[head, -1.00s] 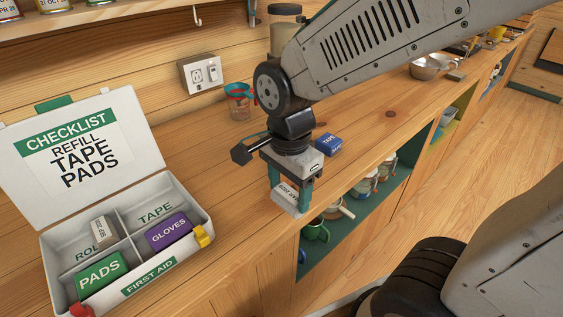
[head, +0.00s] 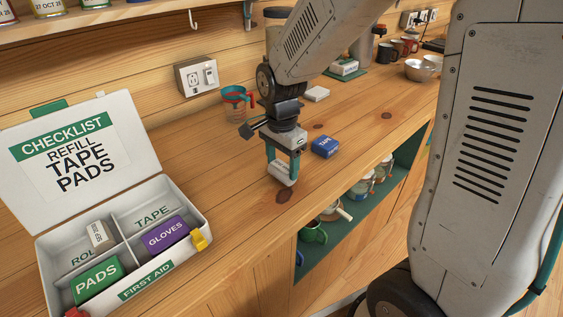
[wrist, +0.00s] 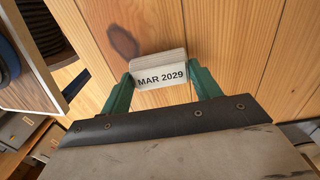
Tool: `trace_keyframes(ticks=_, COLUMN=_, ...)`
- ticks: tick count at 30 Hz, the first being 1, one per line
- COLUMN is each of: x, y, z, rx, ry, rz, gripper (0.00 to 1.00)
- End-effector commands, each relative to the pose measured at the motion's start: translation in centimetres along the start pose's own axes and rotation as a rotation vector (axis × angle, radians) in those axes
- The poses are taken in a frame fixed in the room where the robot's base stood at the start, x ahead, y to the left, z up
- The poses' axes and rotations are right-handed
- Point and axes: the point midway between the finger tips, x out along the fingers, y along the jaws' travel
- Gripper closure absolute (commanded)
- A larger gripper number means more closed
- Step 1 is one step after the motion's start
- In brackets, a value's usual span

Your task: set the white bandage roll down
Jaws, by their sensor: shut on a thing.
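My gripper (head: 282,166) is shut on a white bandage roll (head: 281,175) over the wooden counter, between the first aid box and the blue tape box. The roll looks slightly tilted in the head view; I cannot tell whether it touches the counter. In the wrist view the roll (wrist: 160,75) shows "MAR 2029" between the two green fingers. The open first aid box (head: 205,222) stands at the left. Its ROLL compartment holds another white roll (head: 98,236), with a green pads box (head: 97,281) and purple gloves box (head: 167,235) nearby. The TAPE compartment looks empty.
The blue tape box (head: 325,147) lies just right of my gripper. A measuring cup (head: 237,103) stands near the wall. Bare counter (head: 235,190) lies between my gripper and the first aid box. The counter's front edge is close, with shelves below.

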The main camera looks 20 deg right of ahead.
Motion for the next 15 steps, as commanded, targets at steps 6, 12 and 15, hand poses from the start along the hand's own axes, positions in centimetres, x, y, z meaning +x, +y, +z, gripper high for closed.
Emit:
trace_keyframes(ticks=6, x=0.13, y=-0.03, z=0.01, rx=0.0, ry=0.0, rz=-0.002, gripper=0.71)
trace_keyframes(ticks=12, x=0.43, y=-0.03, z=0.02, rx=0.0, ry=0.0, rz=-0.002, gripper=0.26)
trace_keyframes(ticks=15, x=0.42, y=-0.03, z=0.02, rx=0.0, ry=0.0, rz=-0.002, gripper=0.16)
